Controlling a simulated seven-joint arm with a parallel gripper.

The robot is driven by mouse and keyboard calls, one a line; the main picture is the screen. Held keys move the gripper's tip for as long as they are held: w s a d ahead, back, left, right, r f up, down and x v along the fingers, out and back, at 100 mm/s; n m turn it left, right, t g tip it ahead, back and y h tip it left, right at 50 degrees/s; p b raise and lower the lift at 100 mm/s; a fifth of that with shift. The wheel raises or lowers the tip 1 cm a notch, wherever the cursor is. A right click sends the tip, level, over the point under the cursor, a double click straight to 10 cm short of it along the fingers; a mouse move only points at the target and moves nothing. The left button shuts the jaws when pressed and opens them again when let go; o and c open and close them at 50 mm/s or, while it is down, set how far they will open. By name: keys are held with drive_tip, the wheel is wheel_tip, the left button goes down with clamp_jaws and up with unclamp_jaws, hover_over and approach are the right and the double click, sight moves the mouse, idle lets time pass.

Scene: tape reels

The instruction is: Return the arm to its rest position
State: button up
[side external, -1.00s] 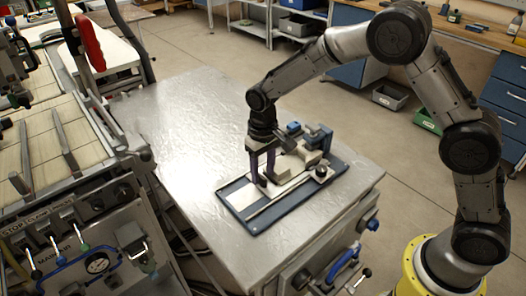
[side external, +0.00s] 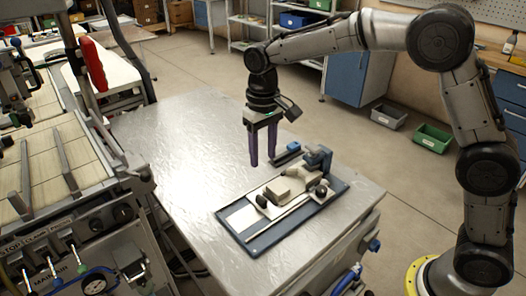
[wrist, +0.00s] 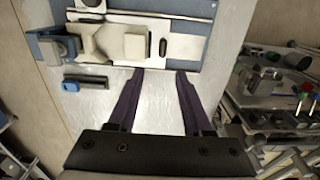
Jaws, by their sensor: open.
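My gripper (side external: 263,161) hangs above the metal table (side external: 170,140), with its two purple fingers pointing down and nothing between them. It is open, and the wrist view shows a clear gap between the fingertips (wrist: 159,72). A blue-edged fixture board (side external: 255,243) with pale blocks and dark knobs lies on the table below and to the right of the fingers. The same board (wrist: 207,50) fills the top of the wrist view, beyond the fingertips.
A small blue-and-dark item (side external: 288,153) lies on the table behind the board. A machine with levers and a gauge (side external: 97,284) stands at the left. Grey (side external: 388,116) and green (side external: 432,138) bins sit on the floor behind. The table's left part is bare.

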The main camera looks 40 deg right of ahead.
drive_tip(key=s+d+r+m+t, duration=0.1)
drive_tip(key=s+d+r+t, duration=0.1)
drive_tip(key=s+d+r, duration=0.35)
drive_tip(key=s+d+r+t, duration=0.2)
drive_tip(key=s+d+r, duration=0.1)
drive_tip(key=s+r, duration=0.55)
drive_tip(key=s+d+f, duration=0.1)
drive_tip(key=s+f, duration=0.3)
drive_tip(key=s, duration=0.3)
drive_tip(key=s+d+f+n+t, duration=0.1)
drive_tip(key=s+f, duration=0.3)
drive_tip(key=s, duration=0.3)
drive_tip(key=shift+s+d+t, duration=0.3)
drive_tip(key=shift+s, duration=0.1)
drive_tip(key=shift+r, duration=0.1)
drive_tip(key=shift+c, duration=0.2)
